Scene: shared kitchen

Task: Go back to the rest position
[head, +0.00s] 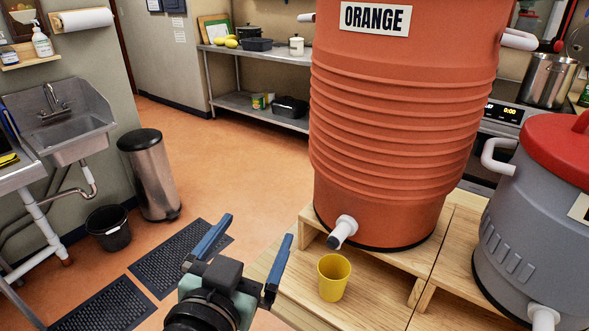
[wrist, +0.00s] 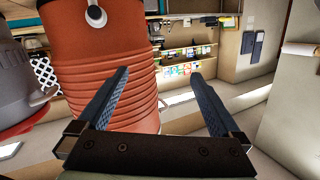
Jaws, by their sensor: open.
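My gripper (head: 246,246) is open and empty, to the left of the wooden stand in the head view. Its two blue fingers also show spread apart in the wrist view (wrist: 160,85). A yellow cup (head: 334,278) stands upright on the stand, to the right of my gripper and apart from it. A large orange drink dispenser (head: 400,120) labelled ORANGE stands on a raised wooden shelf, its white and black spigot (head: 343,231) above and close to the cup. The dispenser also fills the left part of the wrist view (wrist: 95,60).
A grey dispenser with a red lid (head: 533,230) stands at the right. The wooden stand (head: 383,300) is right of my gripper. At the left are a sink (head: 75,140), a steel bin (head: 150,178) and black floor mats (head: 160,270). Open floor (head: 240,165) lies behind.

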